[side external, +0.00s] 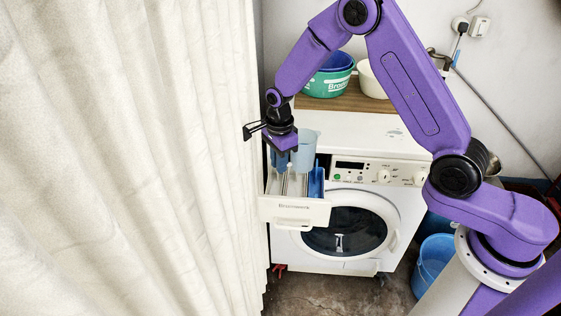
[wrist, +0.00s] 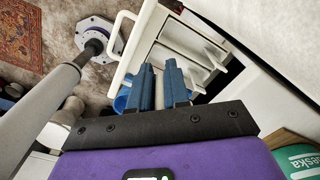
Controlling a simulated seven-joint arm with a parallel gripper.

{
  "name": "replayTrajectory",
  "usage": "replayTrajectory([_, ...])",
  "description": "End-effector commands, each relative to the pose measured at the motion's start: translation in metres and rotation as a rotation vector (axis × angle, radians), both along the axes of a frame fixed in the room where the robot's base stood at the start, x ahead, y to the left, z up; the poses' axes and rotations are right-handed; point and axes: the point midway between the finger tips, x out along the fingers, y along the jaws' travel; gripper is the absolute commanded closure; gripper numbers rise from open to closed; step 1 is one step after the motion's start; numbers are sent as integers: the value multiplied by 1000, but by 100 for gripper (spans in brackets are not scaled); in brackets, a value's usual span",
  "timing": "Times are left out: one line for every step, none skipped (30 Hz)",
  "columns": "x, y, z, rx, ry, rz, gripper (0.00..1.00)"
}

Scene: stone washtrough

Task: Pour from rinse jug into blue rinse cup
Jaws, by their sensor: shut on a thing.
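The rinse jug, a pale blue, see-through vessel (side external: 306,150), stands roughly upright over the pulled-out drawer in the side view. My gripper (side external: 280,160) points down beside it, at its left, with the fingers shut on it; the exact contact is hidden. In the wrist view my two blue-grey fingertips (wrist: 160,68) reach over the drawer. A brighter blue container (side external: 316,183), which looks like the blue rinse cup, sits at the drawer's right side, just below the jug. Some blue beside my fingers in the wrist view may be the same cup. Any contents are not visible.
The white washing-machine drawer (side external: 295,212) has thin dividers. Green and blue tubs (side external: 327,85) and a white bowl (side external: 370,80) stand on the wooden shelf behind. A pale curtain (side external: 130,160) hangs close at the left. A blue bucket (side external: 432,262) stands at the lower right.

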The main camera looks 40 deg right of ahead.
Motion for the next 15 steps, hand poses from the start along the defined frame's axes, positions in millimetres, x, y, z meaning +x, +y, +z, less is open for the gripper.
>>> replayTrajectory([-1,-1,-11,-1,6,0,100])
replayTrajectory([-1,-1,-15,-1,6,-1,100])
replayTrajectory([-1,-1,-20,-1,5,-1,100])
replayTrajectory([-1,-1,-25,-1,6,-1,100])
replayTrajectory([-1,-1,-28,-1,5,-1,100])
replayTrajectory([-1,-1,-32,-1,3,-1,100])
replayTrajectory([-1,-1,-35,-1,3,-1,100])
replayTrajectory([-1,-1,-36,-1,3,-1,100])
replayTrajectory([0,-1,-38,1,2,-1,100])
replayTrajectory([0,-1,-38,3,1,0,100])
replayTrajectory([0,-1,-39,7,0,0,100])
replayTrajectory([0,0,-38,14,-1,-1,100])
replayTrajectory([0,0,-38,20,-3,-2,100])
replayTrajectory([0,0,-37,28,-5,-1,100])
replayTrajectory([0,0,-36,40,-7,-1,100])
